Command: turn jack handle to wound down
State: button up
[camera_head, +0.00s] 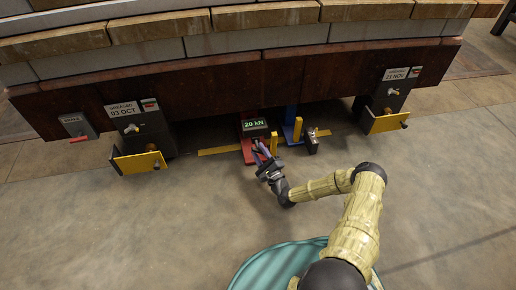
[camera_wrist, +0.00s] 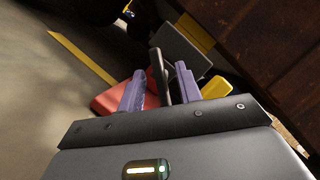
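The red jack (camera_head: 247,143) stands on the floor under the front edge of the wooden-faced platform, with a display (camera_head: 255,124) reading 20 kN above it. My gripper (camera_head: 261,151) is at the front of this jack. In the wrist view, its two purple fingers (camera_wrist: 160,85) are apart. A dark bar (camera_wrist: 160,72), apparently the jack handle, stands between them with a gap visible on each side. The red jack body (camera_wrist: 110,100) shows behind the fingers, beside a yellow block (camera_wrist: 214,88). The handle's lower end is hidden by my gripper.
The floor in front is clear.

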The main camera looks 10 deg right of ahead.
jog(key=shift+x, duration=1.3)
jog(key=shift+d, duration=0.45)
jog(key=shift+c, duration=0.3)
jog(key=shift+a+f, duration=0.1)
jog(key=shift+a, duration=0.2)
grip_shut()
jog(key=shift+a, duration=0.15)
jog(key=shift+s, duration=0.1)
jog(key=shift+n, duration=0.3)
jog(key=shift+r+p, duration=0.2)
jog(key=shift+p, duration=0.1)
